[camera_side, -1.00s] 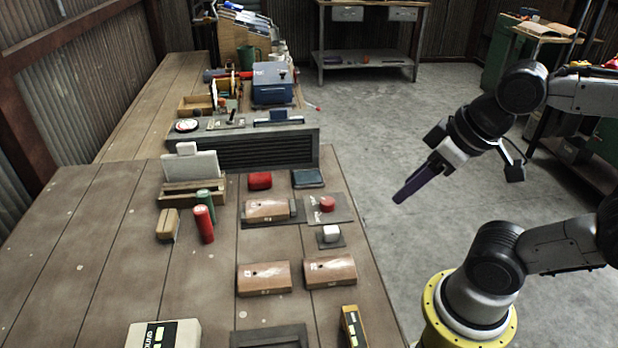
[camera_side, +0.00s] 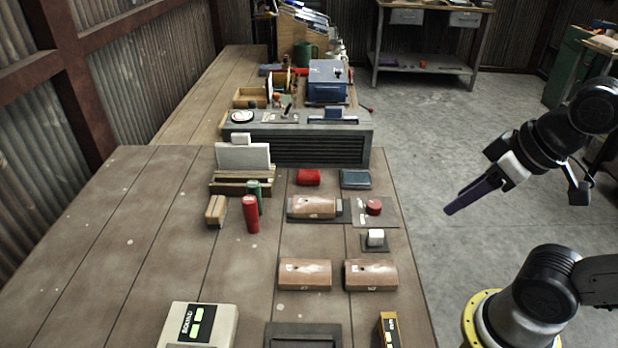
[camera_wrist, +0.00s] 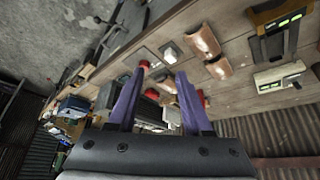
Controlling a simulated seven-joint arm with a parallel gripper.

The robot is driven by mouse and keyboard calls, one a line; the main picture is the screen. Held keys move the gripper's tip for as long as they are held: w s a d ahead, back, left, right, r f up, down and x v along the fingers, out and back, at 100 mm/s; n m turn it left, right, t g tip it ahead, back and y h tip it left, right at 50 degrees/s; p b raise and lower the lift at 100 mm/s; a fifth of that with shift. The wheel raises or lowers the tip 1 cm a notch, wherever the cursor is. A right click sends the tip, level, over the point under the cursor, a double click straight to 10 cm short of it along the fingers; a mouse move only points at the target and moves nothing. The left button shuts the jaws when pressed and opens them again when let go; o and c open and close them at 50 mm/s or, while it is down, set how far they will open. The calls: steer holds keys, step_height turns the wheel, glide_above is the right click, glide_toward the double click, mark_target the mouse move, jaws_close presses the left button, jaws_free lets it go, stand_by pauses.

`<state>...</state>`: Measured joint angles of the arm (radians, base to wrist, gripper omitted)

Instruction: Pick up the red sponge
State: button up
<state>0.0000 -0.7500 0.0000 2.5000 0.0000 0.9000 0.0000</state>
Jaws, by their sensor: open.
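The red sponge (camera_side: 308,178) appears as a small rounded red block on the wooden table, in front of the dark slatted panel in the side view. A red patch between my fingers in the wrist view may be it, partly hidden. My gripper (camera_side: 452,208) is out to the right of the table, over the floor and well apart from the sponge. Its purple fingers stand apart and empty in the wrist view (camera_wrist: 160,74).
A blue-grey block (camera_side: 355,179) lies right of the sponge. A wooden curved block (camera_side: 313,207) and a red button (camera_side: 374,207) are in front. The dark slatted panel (camera_side: 310,147) rises behind.

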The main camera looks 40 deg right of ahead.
steer(key=o, duration=0.8)
